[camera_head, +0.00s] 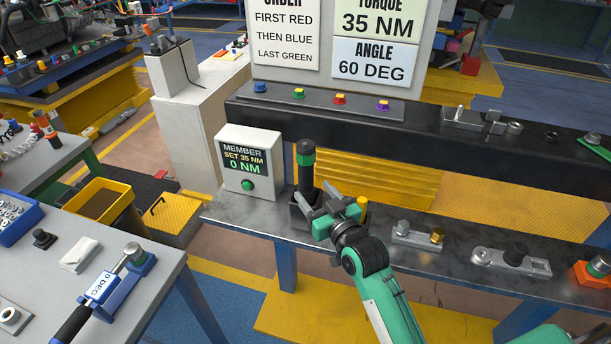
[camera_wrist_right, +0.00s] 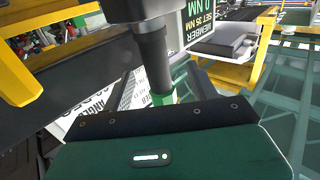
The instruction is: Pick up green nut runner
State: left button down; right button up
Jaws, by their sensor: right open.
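The green nut runner (camera_head: 305,160) is a dark upright cylinder with a green band near its top. It stands on the grey metal bench, its lower end in a dark holder. My right gripper (camera_head: 322,203) is open and sits low beside the nut runner, on the near side, its fingers pointing towards it. In the right wrist view the nut runner (camera_wrist_right: 153,55) runs down from the top, with its green part partly hidden by the gripper body. I cannot tell whether the fingers touch it. My left gripper is not in view.
A torque display box (camera_head: 249,160) reading 0 NM stands close left of the nut runner. A black rail (camera_head: 400,135) with coloured buttons runs behind. Metal fittings (camera_head: 417,236) lie right of my gripper. A torque wrench (camera_head: 100,288) lies on the left table.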

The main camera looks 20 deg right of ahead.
aim_at(310, 181)
jog(key=shift+w+a+r, duration=0.1)
jog(key=shift+w+a, duration=0.05)
jog(key=shift+w, duration=0.45)
jog(key=shift+w+r+p, duration=0.15)
jog(key=shift+w+p, duration=0.4)
jog(key=w+p, duration=0.1)
jog(key=w, duration=0.2)
jog(key=shift+w+p, duration=0.15)
jog(key=shift+p, duration=0.2)
jog(key=shift+w+a, duration=0.15)
jog(key=shift+w, duration=0.3)
jog(key=c, duration=1.2)
grip_shut()
notch_tip(310, 181, up, 20)
jog(key=b, duration=0.3)
jog(key=shift+b, duration=0.35)
